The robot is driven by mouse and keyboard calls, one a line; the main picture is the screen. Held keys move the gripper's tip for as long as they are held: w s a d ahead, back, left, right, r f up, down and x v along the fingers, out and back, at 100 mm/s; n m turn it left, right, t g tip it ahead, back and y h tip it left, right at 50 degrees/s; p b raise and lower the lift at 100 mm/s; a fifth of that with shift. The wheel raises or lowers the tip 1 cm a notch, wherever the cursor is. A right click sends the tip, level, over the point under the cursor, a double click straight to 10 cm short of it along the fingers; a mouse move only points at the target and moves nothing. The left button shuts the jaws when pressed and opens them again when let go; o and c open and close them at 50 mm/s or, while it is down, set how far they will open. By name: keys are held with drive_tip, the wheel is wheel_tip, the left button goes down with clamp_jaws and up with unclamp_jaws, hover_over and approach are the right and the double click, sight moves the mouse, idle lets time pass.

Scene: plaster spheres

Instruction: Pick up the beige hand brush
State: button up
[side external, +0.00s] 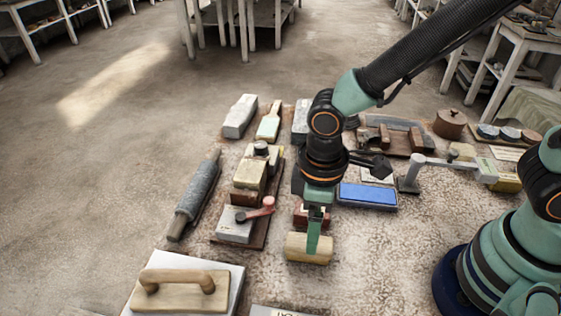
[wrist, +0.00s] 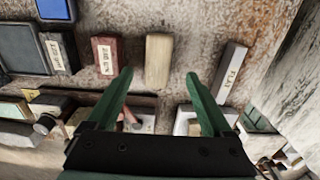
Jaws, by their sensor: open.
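A beige block that looks like the hand brush (side external: 299,248) lies on the stone-coloured worktop in the side view; its bristles cannot be made out. It also shows in the wrist view (wrist: 158,58), long side running away from me, between and just past my fingertips. My gripper (side external: 313,247) points down at the block, and one green finger covers part of it in the side view. In the wrist view my gripper (wrist: 159,76) is open, one finger on each side of the block's line, with nothing held. Whether the fingers touch the block cannot be told.
A reddish labelled block (wrist: 104,60) lies left of the beige one and a pale labelled block (wrist: 230,72) right. A blue-topped stone (side external: 368,195), a grey roller (side external: 195,198) and a wooden-handled float (side external: 180,286) lie around. Bare worktop (side external: 385,265) shows at right.

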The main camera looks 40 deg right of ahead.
drive_tip(key=shift+w+f, duration=0.15)
drive_tip(key=shift+f, duration=1.65)
drive_tip(key=shift+w+f, duration=0.1)
drive_tip(key=shift+f, duration=1.7)
clamp_jaws()
wheel_tip(320, 180, up, 20)
drive_tip(key=c, duration=0.9)
unclamp_jaws()
drive_tip(key=shift+c, duration=0.2)
drive_tip(key=c, duration=0.3)
